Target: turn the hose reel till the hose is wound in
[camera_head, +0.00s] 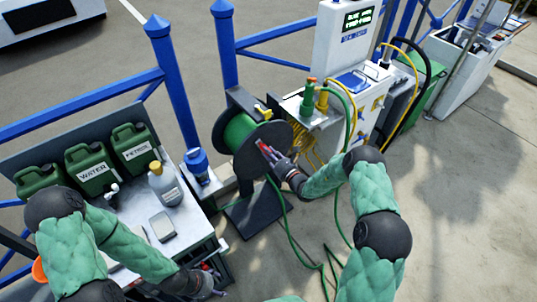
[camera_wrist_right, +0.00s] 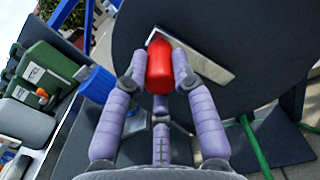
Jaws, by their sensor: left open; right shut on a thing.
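The hose reel (camera_head: 257,148) has dark round side plates and green hose wound on its drum. Its near plate fills much of the right wrist view (camera_wrist_right: 240,45). A red crank knob (camera_wrist_right: 159,66) sits on a pale metal crank arm (camera_wrist_right: 205,57) in front of that plate. My right gripper (camera_head: 272,155) is shut on the red knob, with its fingers around it in the right wrist view (camera_wrist_right: 159,75). Loose green hose (camera_head: 322,262) runs from the reel and lies in loops on the ground. My left gripper (camera_head: 215,278) is open by the front edge of the bench at lower left.
A white service pedestal (camera_head: 345,50) with yellow hoses stands behind the reel. Blue railings (camera_head: 178,95) run behind. The paving at right is clear.

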